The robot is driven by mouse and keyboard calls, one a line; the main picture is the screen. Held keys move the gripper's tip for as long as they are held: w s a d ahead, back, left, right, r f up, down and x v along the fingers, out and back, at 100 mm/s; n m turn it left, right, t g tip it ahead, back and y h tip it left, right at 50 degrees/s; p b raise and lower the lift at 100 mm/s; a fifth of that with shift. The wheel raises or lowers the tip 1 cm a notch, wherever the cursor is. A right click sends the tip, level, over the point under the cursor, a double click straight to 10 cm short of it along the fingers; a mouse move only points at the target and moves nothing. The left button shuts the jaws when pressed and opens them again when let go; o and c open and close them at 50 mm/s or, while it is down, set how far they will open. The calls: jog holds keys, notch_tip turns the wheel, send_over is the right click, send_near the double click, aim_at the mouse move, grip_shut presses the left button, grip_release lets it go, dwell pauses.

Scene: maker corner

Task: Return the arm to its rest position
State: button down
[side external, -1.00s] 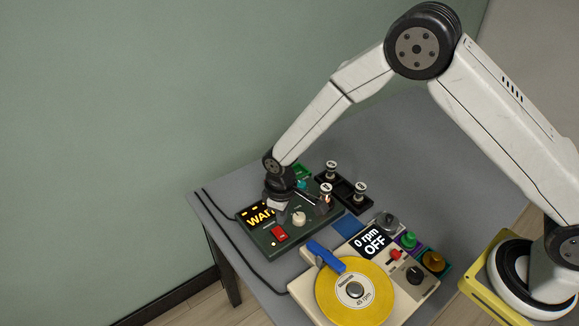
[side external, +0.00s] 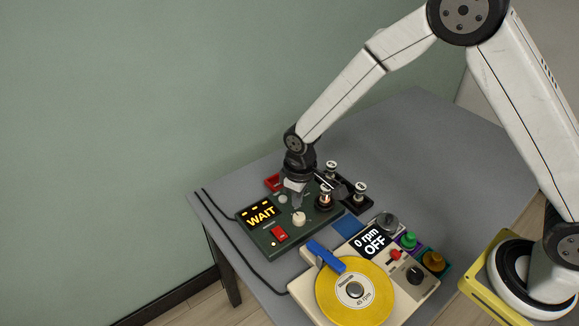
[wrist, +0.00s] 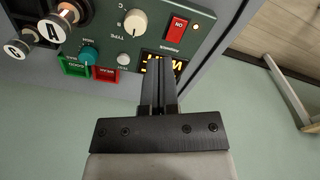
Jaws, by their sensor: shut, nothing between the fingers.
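My gripper (side external: 297,204) is shut and empty. It points down above the dark green tester box (side external: 263,243), near the white knob (side external: 299,218); the exact gap cannot be told. In the wrist view its closed fingers (wrist: 158,65) lie in front of the tester's display, hiding part of it. The display (side external: 262,216) reads WAIT in yellow in the side view. The tester's red switch (wrist: 177,29) shows ON in the wrist view.
A record player (side external: 303,283) with a yellow disc and a screen (side external: 373,241) reading 0 rpm OFF stands in front. The back right tabletop is clear.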

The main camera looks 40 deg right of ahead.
jog(key=s+d+r+m+t, duration=0.1)
jog(key=s+d+r+m, duration=0.1)
jog(key=s+d+r, duration=0.3)
jog(key=s+d+r+m+t, duration=0.1)
jog(key=s+d+r+m, duration=0.2)
jog(key=s+d+r, duration=0.2)
jog(key=s+d, duration=0.3)
jog(key=s, duration=0.2)
jog(key=shift+r, duration=0.15)
